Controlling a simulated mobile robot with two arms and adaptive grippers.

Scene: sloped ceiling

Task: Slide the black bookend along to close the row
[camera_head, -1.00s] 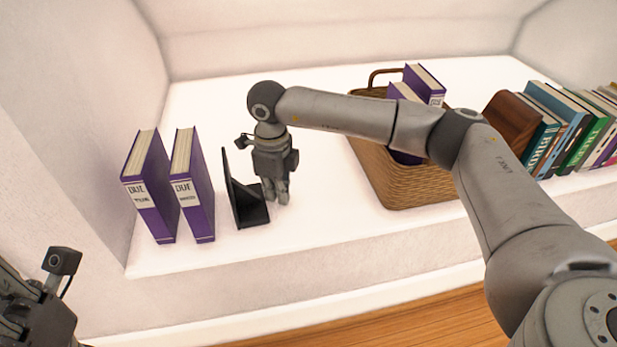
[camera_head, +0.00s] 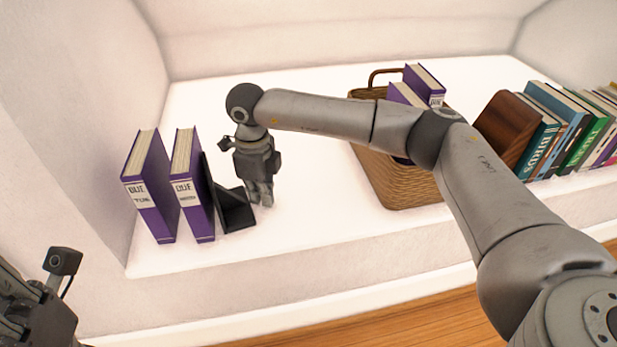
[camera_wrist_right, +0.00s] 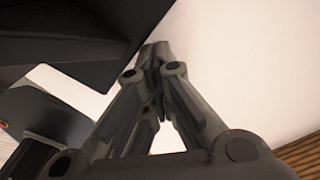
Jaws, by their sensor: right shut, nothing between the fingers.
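The black bookend (camera_head: 234,208) stands on the white ledge at the left, its upright plate against or very close to the right side of the second purple book (camera_head: 194,196). The first purple book (camera_head: 150,190) stands to its left with a small gap between the two. My right gripper (camera_head: 262,200) is shut and empty, pointing down at the right edge of the bookend's base. In the right wrist view the closed fingers (camera_wrist_right: 155,55) are beside a dark surface, the bookend (camera_wrist_right: 70,35). My left gripper is at the lower left, its fingers out of frame.
A wicker basket (camera_head: 405,186) holding purple books stands right of centre, under my right forearm. A brown wooden bookend (camera_head: 508,128) and a row of coloured books (camera_head: 566,125) stand at the far right. The ledge's front edge is close to the purple books.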

